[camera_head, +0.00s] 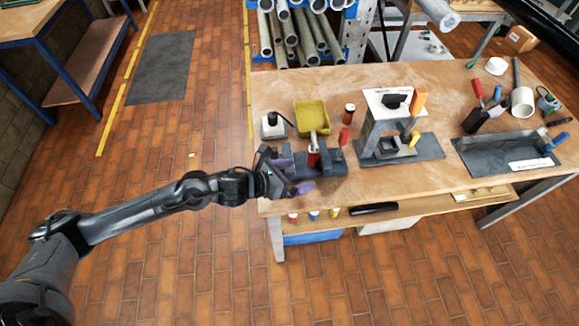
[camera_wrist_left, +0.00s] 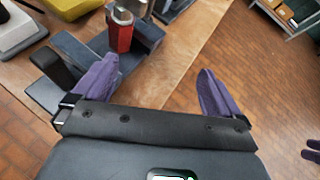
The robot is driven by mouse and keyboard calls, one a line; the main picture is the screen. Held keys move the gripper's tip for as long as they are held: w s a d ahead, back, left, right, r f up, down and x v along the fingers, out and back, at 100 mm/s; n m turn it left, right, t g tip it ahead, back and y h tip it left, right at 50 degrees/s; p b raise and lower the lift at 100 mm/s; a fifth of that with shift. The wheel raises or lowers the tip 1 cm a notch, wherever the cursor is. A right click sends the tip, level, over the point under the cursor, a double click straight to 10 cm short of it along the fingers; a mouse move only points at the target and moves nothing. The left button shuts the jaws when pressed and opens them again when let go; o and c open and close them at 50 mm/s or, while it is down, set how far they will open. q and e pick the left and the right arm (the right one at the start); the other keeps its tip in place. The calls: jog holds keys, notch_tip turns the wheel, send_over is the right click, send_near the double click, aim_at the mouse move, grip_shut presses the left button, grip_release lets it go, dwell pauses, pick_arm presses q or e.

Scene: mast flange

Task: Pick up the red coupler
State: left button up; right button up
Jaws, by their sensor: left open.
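The red coupler (camera_head: 313,157) stands upright in a dark grey clamp fixture (camera_head: 333,168) at the left end of the workbench. In the left wrist view the coupler (camera_wrist_left: 120,32) shows as a red faceted piece under a metal part. My left gripper (camera_head: 293,176) is at the bench's front left edge, just beside the fixture. Its purple fingers are wide apart in the left wrist view (camera_wrist_left: 158,88), with nothing between them. The coupler lies ahead of the left finger, apart from it. Purple tips at the wrist view's right edge resemble my right gripper (camera_wrist_left: 312,149); their opening is unclear.
A yellow tray (camera_head: 311,116) stands behind the fixture, with a red-handled tool (camera_head: 343,137) beside it. A grey press-like stand (camera_head: 377,130) is to the right. A dark tray (camera_head: 505,150) is farther right. The floor in front of the bench is clear.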

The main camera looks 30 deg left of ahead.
aim_at(311, 147)
pick_arm(q)
jog(key=shift+m+t+y, duration=0.3)
jog(key=shift+m+t, duration=0.1)
jog(key=shift+t, duration=0.2)
jog(key=w+a+b, duration=0.1)
jog(key=w+a, duration=0.1)
jog(key=w+a+b, duration=0.1)
jog(key=a+b, duration=0.1)
jog(key=shift+w+r+b, duration=0.2)
jog(key=shift+w+b, duration=0.1)
jog(key=shift+w, duration=0.1)
jog(key=shift+w+r, duration=0.25)
jog(key=shift+w, duration=0.05)
jog(key=shift+w+d+r+b, duration=0.1)
jog(key=shift+w+r+b, duration=0.05)
jog(key=shift+w+b, duration=0.2)
jog(key=x, duration=0.4)
jog(key=shift+w+d, duration=0.15)
jog(key=shift+w, duration=0.25)
jog(key=shift+w+d+f, duration=0.15)
jog(key=shift+w+f, duration=0.2)
jog(key=shift+w, duration=0.15)
jog(key=shift+x, duration=2.15)
pick_arm(e)
notch_tip(311, 147, down, 7)
jog(key=shift+r, duration=0.15)
pick_arm(q)
jog(key=shift+c, duration=0.3)
pick_arm(e)
jog(key=shift+d, duration=0.15)
